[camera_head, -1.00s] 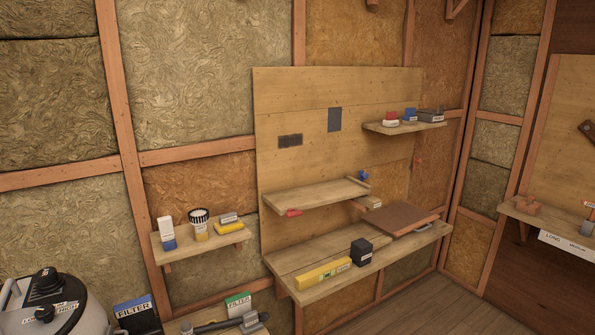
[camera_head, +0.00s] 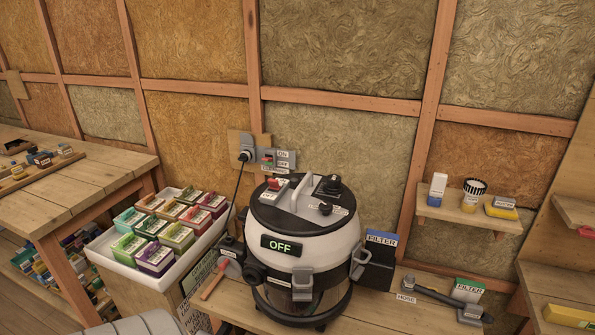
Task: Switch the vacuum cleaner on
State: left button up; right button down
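The vacuum cleaner (camera_head: 348,240) stands on a low wooden bench in the middle of the view. It has a white body, a black top and a clear lower part. Its front display (camera_head: 283,246) reads OFF in green. A black cord runs from a plug (camera_head: 245,155) in a wall socket down behind the vacuum. Beside the socket is a small wall switch (camera_head: 267,159) with ON and OFF labels. Neither of my grippers is in view.
A white tray (camera_head: 112,262) of several coloured boxes stands left of the vacuum. A wooden table (camera_head: 75,195) is at the far left, and a small shelf (camera_head: 470,221) is on the right wall.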

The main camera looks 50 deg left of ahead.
aim_at(274, 183)
jog(key=j+u, duration=0.1)
jog(key=u, duration=0.85)
jog(key=j+u, duration=0.15)
jog(key=u, duration=0.35)
